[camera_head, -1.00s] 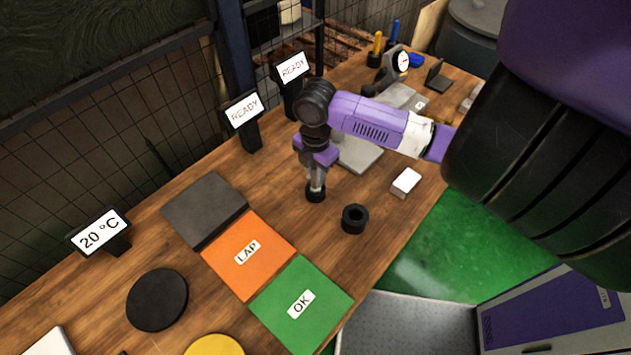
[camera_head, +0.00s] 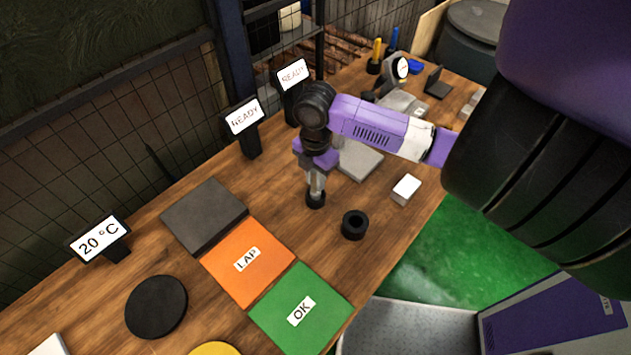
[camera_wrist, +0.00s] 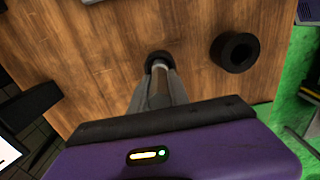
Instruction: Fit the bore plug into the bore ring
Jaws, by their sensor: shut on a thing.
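My gripper (camera_head: 316,178) points straight down over the middle of the bench and is shut on the bore plug, a slim grey upright cylinder. The plug (camera_wrist: 160,88) also shows between the fingers in the wrist view. A short black round piece (camera_head: 315,200) surrounds or caps its lower end at bench level. I cannot tell whether this is a ring around the plug or part of it. A separate black ring (camera_head: 355,225) stands on the bench just to the right, its hole open upward and empty. It also shows in the wrist view (camera_wrist: 235,52), apart from the gripper.
Bare wood surrounds the plug.

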